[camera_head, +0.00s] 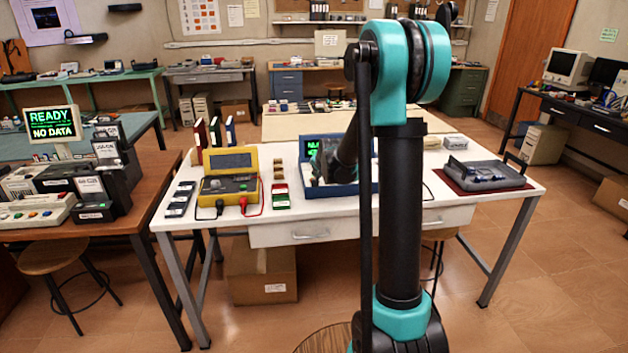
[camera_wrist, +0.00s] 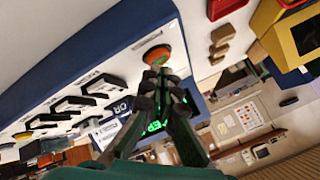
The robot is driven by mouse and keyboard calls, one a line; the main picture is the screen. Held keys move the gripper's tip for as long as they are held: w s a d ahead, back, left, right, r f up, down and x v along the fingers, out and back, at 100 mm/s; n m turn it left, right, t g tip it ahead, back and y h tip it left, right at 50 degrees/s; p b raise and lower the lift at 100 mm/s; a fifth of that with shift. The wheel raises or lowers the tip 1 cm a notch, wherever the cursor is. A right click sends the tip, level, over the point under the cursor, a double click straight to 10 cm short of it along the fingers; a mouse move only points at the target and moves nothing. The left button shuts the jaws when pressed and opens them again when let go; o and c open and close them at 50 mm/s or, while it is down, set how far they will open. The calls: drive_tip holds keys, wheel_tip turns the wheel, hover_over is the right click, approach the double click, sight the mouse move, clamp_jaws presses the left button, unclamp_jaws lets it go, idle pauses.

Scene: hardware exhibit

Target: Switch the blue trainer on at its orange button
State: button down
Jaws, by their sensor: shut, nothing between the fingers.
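The blue trainer (camera_head: 343,190) stands on the white table, partly hidden behind my arm. Green lit characters show on its screen (camera_head: 312,147). In the wrist view its blue edge (camera_wrist: 92,42) and white panel are close and rotated. The orange button (camera_wrist: 157,53), a round cap on the panel, is just beyond my gripper's fingertips (camera_wrist: 159,82). My gripper is shut and empty. Its tips overlap the button's lower edge in the picture; I cannot tell whether they touch it. Several dark slots or switches (camera_wrist: 72,103) lie to the left on the panel.
A yellow meter (camera_head: 230,180) with red and black leads stands left of the trainer. A grey device (camera_head: 485,172) lies on a red mat at the right. Brown blocks (camera_wrist: 222,38) lie near the trainer.

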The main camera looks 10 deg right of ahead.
drive_tip(key=shift+r, duration=2.9)
